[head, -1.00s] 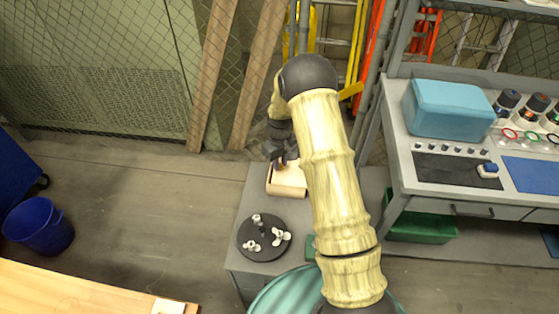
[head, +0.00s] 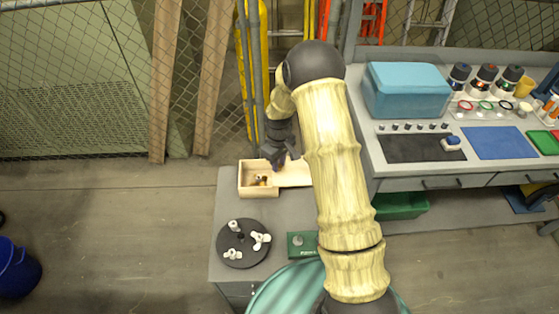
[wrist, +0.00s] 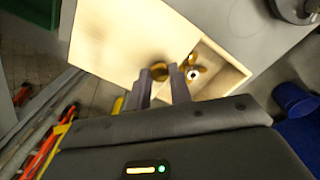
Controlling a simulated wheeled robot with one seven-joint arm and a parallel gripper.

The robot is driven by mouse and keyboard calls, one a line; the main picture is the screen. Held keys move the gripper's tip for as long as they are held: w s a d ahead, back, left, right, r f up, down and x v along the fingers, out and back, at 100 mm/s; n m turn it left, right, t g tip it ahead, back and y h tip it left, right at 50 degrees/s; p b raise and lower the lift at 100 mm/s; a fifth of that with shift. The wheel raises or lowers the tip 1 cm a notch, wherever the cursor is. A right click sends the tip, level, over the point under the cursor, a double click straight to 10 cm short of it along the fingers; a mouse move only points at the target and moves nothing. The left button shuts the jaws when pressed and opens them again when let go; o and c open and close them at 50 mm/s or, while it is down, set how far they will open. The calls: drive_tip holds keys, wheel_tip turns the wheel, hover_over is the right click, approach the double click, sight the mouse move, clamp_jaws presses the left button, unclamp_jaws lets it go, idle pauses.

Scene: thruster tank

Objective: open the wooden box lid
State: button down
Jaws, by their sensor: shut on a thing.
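The pale wooden box (head: 243,190) stands on the grey bench. It is partly uncovered and small brownish items (wrist: 197,68) show inside. Its flat wooden lid (head: 294,174) sticks out to the right of the box in the head view. In the wrist view the lid (wrist: 125,45) fills the upper left, beside the uncovered compartment. A round brass-coloured knob (wrist: 158,71) is on the lid. My gripper (wrist: 160,80) is shut on the knob, its two fingers on either side of it. In the head view my gripper (head: 279,160) is over the lid's edge near the box.
A black round plate (head: 236,254) with white propellers and a green box (head: 301,245) are on the same bench, nearer me. A workbench (head: 400,185) with a blue case (head: 407,92) stands to the right. A mesh fence (head: 80,80) is behind.

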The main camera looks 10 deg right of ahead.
drive_tip(key=shift+d, duration=0.2)
drive_tip(key=shift+w, duration=0.1)
drive_tip(key=c, duration=1.3)
unclamp_jaws()
drive_tip(key=shift+o, duration=0.2)
drive_tip(key=shift+r, duration=0.1)
wheel_tip(320, 180, up, 17)
drive_tip(key=b, duration=0.1)
drive_tip(key=shift+r, duration=0.15)
